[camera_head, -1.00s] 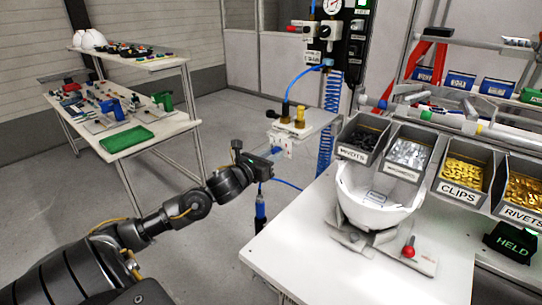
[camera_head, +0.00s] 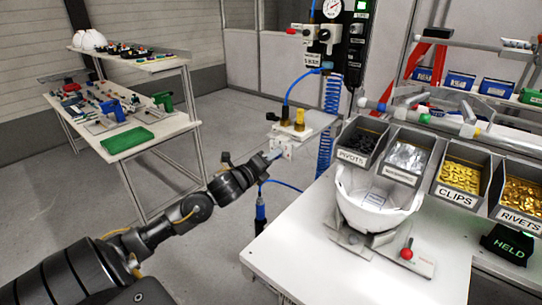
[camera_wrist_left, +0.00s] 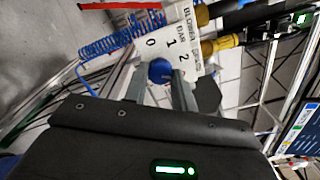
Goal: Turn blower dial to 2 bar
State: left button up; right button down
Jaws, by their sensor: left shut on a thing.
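The blower dial is a blue round knob (camera_wrist_left: 160,69), on a white plate (camera_wrist_left: 182,38) marked 0, 1, 2 and BAR in the left wrist view. My left gripper (camera_wrist_left: 159,82) is shut on the knob, one grey finger on each side. The knob's pointer is hidden or too small to read. In the head view my left gripper (camera_head: 270,160) reaches the front of the white valve box (camera_head: 286,150), and my wrist and the gripper mostly hide the knob. My right gripper is not in view.
Two brass fittings (camera_head: 299,120) and a blue hose (camera_head: 292,88) stand above the box. A coiled blue hose (camera_head: 326,135) hangs just right. The white bench (camera_head: 300,245) holds a white helmet shell (camera_head: 372,208) and parts bins. A second bench stands left, with open floor between.

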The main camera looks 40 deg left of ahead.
pick_arm(q)
jog(key=shift+n+p, duration=1.5)
jog(key=shift+n, duration=1.7)
jog(key=o, duration=1)
jog(key=shift+s+d+b, duration=0.1)
jog(key=shift+s+b, duration=1.5)
jog(key=shift+s, duration=3.85)
